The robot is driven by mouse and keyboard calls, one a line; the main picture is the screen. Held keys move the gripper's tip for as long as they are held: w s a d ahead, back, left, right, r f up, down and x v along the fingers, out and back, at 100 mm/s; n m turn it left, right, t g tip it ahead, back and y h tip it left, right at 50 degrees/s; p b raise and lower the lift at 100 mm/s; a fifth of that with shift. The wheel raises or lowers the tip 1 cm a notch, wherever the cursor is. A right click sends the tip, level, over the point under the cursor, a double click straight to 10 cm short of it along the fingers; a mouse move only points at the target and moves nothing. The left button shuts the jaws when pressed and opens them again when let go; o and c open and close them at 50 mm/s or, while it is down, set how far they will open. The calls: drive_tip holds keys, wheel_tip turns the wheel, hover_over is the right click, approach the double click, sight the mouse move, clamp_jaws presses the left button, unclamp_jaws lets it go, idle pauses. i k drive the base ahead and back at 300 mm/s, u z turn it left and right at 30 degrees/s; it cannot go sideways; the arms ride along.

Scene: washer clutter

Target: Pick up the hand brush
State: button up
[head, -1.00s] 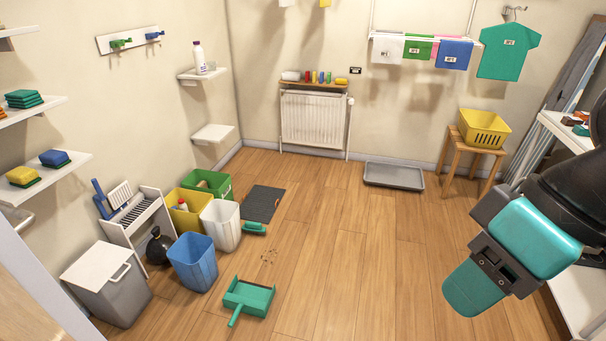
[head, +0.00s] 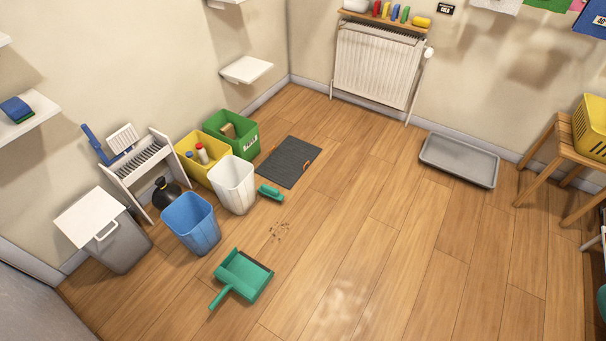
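A small green hand brush (head: 271,192) lies on the wooden floor, just right of the white bin (head: 234,186). Its bristles cannot be made out at this size. A green dustpan (head: 244,277) lies apart from it, nearer to me, with its handle pointing to the lower left. My gripper's fingers are out of view. Only a teal sliver shows at the right edge, and it seems to be part of my arm.
A blue bin (head: 191,224), yellow crate (head: 197,168), green crate (head: 243,133) and grey lidded bin (head: 118,240) crowd the left. A grey tray (head: 459,160) lies farther right. The middle floor is open.

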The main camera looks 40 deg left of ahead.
sight(271, 192)
drive_tip(key=i, duration=1.85)
drive_tip(key=u, duration=0.65)
drive_tip(key=i, duration=0.95)
drive_tip(key=u, duration=1.75)
drive_tip(key=i, duration=0.9)
drive_tip(key=u, duration=0.75)
